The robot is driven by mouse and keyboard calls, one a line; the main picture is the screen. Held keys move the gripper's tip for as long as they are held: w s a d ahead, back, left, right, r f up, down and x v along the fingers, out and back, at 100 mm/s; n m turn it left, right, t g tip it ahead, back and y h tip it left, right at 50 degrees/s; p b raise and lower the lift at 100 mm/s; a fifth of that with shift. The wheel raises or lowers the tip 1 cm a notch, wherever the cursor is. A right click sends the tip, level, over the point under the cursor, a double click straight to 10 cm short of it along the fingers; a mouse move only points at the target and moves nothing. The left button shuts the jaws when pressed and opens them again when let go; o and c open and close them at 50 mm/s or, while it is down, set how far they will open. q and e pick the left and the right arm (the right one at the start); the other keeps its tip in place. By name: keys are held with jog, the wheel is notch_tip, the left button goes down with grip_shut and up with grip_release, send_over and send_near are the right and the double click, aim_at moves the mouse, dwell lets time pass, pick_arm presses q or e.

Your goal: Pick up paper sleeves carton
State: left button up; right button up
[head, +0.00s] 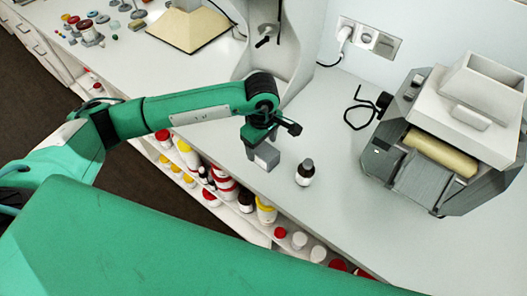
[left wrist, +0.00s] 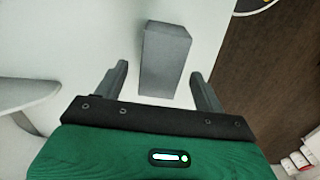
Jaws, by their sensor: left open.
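A grey box-shaped carton (head: 266,157), which I take to be the paper sleeves carton, stands on the white counter near its front edge. My left gripper (head: 268,132) is just above it and hides its upper part in the head view. In the left wrist view, the carton (left wrist: 166,58) lies between the two spread fingers of my left gripper (left wrist: 159,73), with a gap on each side. The left gripper is open and holds nothing. My right gripper is not in view.
A dark bottle with a white label (head: 305,172) stands close to the right of the carton. A grey machine with a hopper (head: 432,150) stands farther right. Shelves of jars (head: 222,185) run below the counter edge.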

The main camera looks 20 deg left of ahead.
aim_at(264, 149)
pick_arm(q)
jog(key=f, duration=0.1)
jog(key=f+p, duration=0.2)
jog(key=shift+s+d+f, duration=0.15)
jog(key=shift+s+d, duration=0.05)
jog(key=shift+d, duration=0.1)
jog(key=shift+f, duration=0.55)
jog(key=c, duration=1)
jog(key=shift+c, duration=0.3)
jog(key=shift+r, duration=0.1)
